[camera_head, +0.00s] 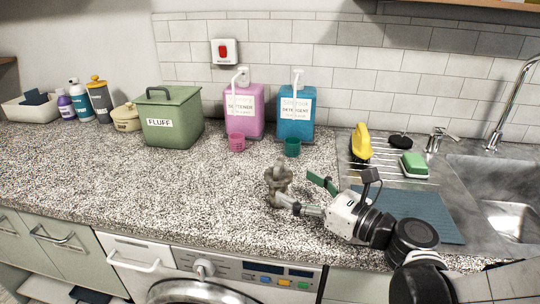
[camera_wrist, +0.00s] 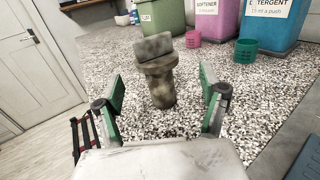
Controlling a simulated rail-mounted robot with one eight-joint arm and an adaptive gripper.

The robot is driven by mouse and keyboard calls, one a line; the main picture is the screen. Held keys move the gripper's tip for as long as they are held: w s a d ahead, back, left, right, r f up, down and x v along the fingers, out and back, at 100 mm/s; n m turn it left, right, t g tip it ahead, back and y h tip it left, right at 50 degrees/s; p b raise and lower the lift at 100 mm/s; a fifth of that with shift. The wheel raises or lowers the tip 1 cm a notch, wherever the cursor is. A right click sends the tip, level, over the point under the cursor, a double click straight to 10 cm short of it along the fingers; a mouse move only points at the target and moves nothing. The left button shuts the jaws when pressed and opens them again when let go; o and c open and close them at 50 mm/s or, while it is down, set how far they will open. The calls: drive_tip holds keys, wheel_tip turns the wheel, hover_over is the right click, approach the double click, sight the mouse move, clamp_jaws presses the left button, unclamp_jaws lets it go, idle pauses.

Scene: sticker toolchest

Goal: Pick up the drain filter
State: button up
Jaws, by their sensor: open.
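The drain filter (camera_head: 278,178) is a dirty grey-brown piece with a flat grip plate on top and a stubby round body. It stands upright on the speckled countertop, left of my gripper. My gripper (camera_head: 306,194) is low over the counter, reaching left toward it, with its green-padded fingers spread. In the wrist view the drain filter (camera_wrist: 158,78) shows ahead, centred between the two open fingers (camera_wrist: 163,98). No finger visibly touches it. In the head view one finger overlaps its lower part, so the exact gap is hard to tell.
Behind stand a green FLUFF bin (camera_head: 172,118), a pink softener bottle (camera_head: 243,110) and a blue detergent bottle (camera_head: 295,118), with a pink cup (camera_head: 236,143) and a teal cup (camera_head: 292,147). The sink (camera_head: 510,190) is at right. The counter left of the filter is clear.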

sight(268, 171)
drive_tip(key=shift+b+x, duration=0.45)
drive_tip(key=shift+x, duration=2.55)
drive_tip(key=shift+s+a, duration=0.15)
drive_tip(key=shift+c, duration=0.4)
drive_tip(key=c, duration=1.3)
drive_tip(key=shift+o, duration=0.2)
drive_tip(key=shift+r, duration=0.1)
